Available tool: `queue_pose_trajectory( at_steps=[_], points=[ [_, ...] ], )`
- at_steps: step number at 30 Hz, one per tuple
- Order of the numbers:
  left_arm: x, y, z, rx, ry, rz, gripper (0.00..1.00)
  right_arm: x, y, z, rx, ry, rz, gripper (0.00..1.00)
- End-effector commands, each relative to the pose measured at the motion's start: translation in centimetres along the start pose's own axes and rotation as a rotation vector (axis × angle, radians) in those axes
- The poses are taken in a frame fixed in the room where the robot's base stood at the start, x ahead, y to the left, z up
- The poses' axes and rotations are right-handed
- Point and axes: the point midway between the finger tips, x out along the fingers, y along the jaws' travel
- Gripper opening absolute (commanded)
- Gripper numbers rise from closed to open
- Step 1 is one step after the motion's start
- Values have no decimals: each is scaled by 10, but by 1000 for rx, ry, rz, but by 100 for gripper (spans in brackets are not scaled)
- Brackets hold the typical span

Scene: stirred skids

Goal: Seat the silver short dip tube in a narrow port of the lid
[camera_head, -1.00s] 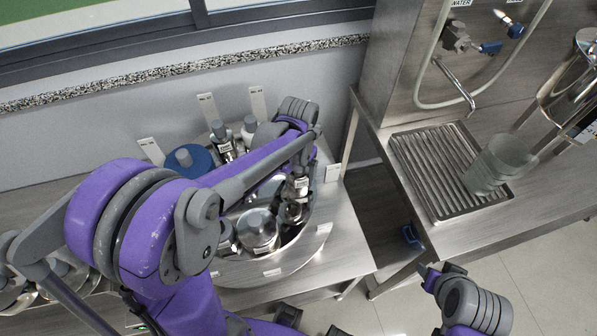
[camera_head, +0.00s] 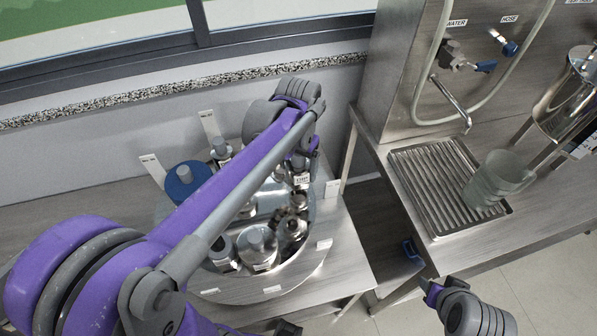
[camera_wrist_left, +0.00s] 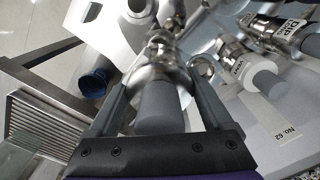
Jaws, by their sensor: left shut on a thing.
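In the head view my left gripper (camera_head: 301,164) is beyond the middle of the round steel lid area (camera_head: 311,258), pointing down, with my forearm across part of it. In the left wrist view its fingers (camera_wrist_left: 158,85) are shut on the grey cap of a silver fitting, which I take as the silver short dip tube (camera_wrist_left: 158,112). Its lower end is hidden. A small white label shows under the gripper in the head view, too small to read. A pale curved surface with an opening (camera_wrist_left: 92,12) shows ahead in the wrist view. Whether the tube touches any port cannot be told.
Vent (camera_wrist_left: 242,68) and dip (camera_wrist_left: 280,38) fittings stand beside the held one. A ribbed drain tray (camera_head: 445,185) and clear jug (camera_head: 497,180) are right.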

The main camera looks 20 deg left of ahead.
Motion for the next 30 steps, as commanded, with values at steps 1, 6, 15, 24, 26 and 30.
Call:
queue_pose_trajectory(
  at_steps=[1, 6, 15, 24, 26, 30],
  points=[
    [-1, 0, 0, 0, 0, 0, 16, 0, 0, 0, 0, 0, 0, 50],
    [-2, 0, 0, 0, 0, 0, 16, 0, 0, 0, 0, 0, 0, 50],
    [-16, 0, 0, 0, 2, 0, 16, -8, 0, -9, 0, 9, 0, 50],
    [-47, 0, -1, 0, 3, 0, 16, -23, 0, -30, 0, 30, 0, 50],
    [-53, 0, -1, 0, 4, 0, 16, -25, 0, -34, 0, 35, 0, 50],
    [-67, 0, -1, 0, 3, 0, 16, -31, 0, -43, 0, 45, 0, 50]
  ],
)
